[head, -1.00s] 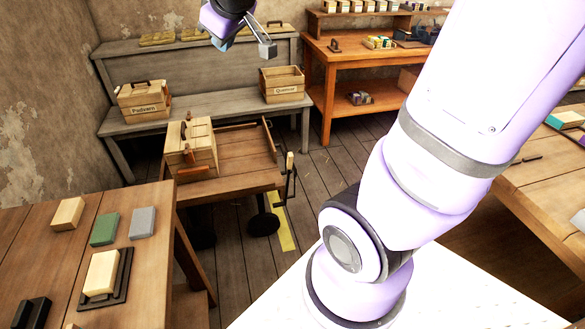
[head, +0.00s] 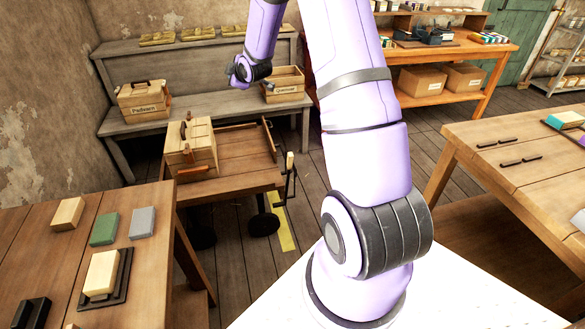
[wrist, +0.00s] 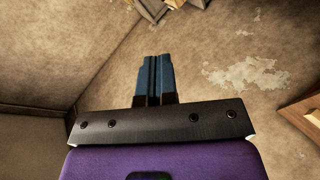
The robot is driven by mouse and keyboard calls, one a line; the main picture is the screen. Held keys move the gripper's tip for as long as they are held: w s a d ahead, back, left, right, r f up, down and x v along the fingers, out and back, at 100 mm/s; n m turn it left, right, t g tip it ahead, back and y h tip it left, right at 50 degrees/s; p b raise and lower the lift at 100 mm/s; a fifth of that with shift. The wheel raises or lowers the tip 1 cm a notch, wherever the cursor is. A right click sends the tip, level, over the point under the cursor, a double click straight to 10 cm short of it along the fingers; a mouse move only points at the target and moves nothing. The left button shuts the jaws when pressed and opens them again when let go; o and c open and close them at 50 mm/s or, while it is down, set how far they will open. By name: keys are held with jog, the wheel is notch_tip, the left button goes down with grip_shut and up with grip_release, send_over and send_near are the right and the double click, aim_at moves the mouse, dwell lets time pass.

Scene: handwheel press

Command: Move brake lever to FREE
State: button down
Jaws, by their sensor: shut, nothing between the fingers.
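The brake lever (head: 289,168) stands upright at the right side of the low wooden cart (head: 247,160). It has a pale grip on a dark metal stem. No FREE marking can be read. In the head view my arm's end is above and left of the lever, near the back bench, clear of the lever; the fingers cannot be made out there. In the wrist view my gripper (wrist: 154,78) shows two blue fingers close together, shut and empty. The lever cannot be seen in the wrist view.
A wooden box (head: 191,149) sits on the cart's left end. Crates labelled Padwarn (head: 146,108) and Quencher (head: 284,88) stand on the grey bench (head: 220,95). A table (head: 55,255) with blocks is at the left. Open floor lies right of the cart.

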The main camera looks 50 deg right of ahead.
jog(key=w+d+f+n+t, duration=0.1)
jog(key=d+f, duration=0.3)
jog(key=f, duration=0.3)
jog(key=d+f+n+t, duration=0.1)
jog(key=d+f, duration=0.3)
jog(key=f, duration=0.3)
jog(key=t+h, duration=0.4)
jog(key=h, duration=0.5)
send_near(291, 162)
jog(key=r+v, duration=0.1)
jog(key=v, duration=0.6)
jog(key=shift+d+f, duration=0.15)
jog(key=shift+d, duration=0.05)
jog(key=shift+w+y, duration=0.1)
jog(key=shift+y, duration=0.2)
jog(key=x, duration=1.3)
jog(key=shift+w+d+f, duration=0.1)
jog(key=shift+w+d, duration=0.2)
jog(key=shift+w, duration=0.1)
